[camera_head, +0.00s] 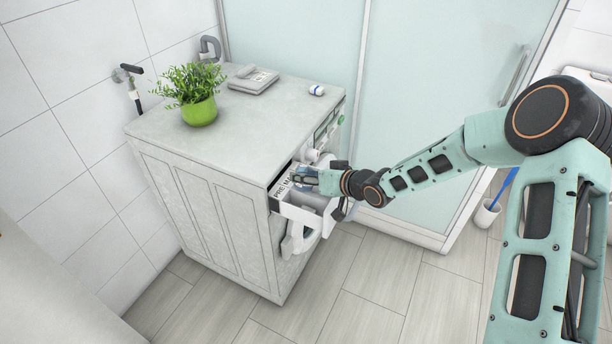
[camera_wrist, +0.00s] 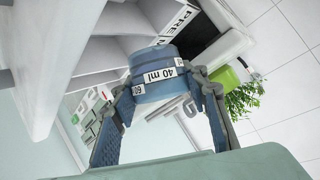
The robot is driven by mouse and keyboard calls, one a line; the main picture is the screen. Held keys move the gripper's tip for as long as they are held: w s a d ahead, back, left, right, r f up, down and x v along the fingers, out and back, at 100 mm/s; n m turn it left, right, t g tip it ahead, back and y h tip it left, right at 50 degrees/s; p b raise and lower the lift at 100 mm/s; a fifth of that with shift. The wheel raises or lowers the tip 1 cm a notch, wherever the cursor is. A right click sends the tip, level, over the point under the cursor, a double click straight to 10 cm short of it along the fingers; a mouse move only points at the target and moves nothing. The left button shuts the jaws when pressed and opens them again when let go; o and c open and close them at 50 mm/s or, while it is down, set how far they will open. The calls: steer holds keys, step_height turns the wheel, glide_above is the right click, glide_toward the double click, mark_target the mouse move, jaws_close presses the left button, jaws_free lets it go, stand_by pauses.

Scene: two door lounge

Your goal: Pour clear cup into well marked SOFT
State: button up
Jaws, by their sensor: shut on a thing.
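The clear cup (camera_wrist: 152,92) looks bluish in the wrist view and carries a white band reading 40 ml. My gripper (camera_wrist: 163,86) is shut on it, with one finger on each side. In the head view my gripper (camera_head: 310,180) is over the pulled-out drawer (camera_head: 292,213) of the washing machine. The drawer has white walls and a label starting PRE (camera_head: 284,186), which also shows in the wrist view (camera_wrist: 184,19). I cannot read a SOFT mark; that well is hidden or too small to tell. The cup's tilt and contents are unclear.
The washing machine (camera_head: 215,140) has a grey top with a green potted plant (camera_head: 200,111), a grey device (camera_head: 253,80) and a small white-and-blue item (camera_head: 317,90). A glass shower panel (camera_head: 440,90) stands close behind my arm. Floor in front is clear.

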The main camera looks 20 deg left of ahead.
steer(key=shift+w+d+r+m+g+p, duration=0.15)
steer(key=shift+w+r+m+g+p, duration=0.3)
steer(key=shift+p, duration=2.25)
steer(key=shift+w+d+f+p, duration=0.1)
steer(key=shift+w+f+p, duration=0.15)
steer(key=shift+p, duration=0.55)
steer(key=shift+w+r+p, duration=0.2)
steer(key=shift+r+p, duration=0.05)
steer(key=shift+p, duration=1.1)
steer(key=shift+w+d+r+m+g+y+p, duration=0.15)
steer(key=shift+w+m+g+y+p, duration=0.3)
steer(key=shift+p, duration=1.4)
steer(key=shift+w+d+p, duration=0.1)
steer(key=shift+w+p, duration=0.05)
steer(key=shift+p, duration=0.2)
steer(key=shift+w+r+g, duration=0.1)
steer(key=shift+w+g, duration=0.05)
steer(key=shift+g, duration=0.15)
steer(key=shift+w+m+g, duration=0.15)
steer(key=shift+m+g, duration=0.15)
steer(key=shift+m, duration=0.2)
steer(key=shift+d+r, duration=0.1)
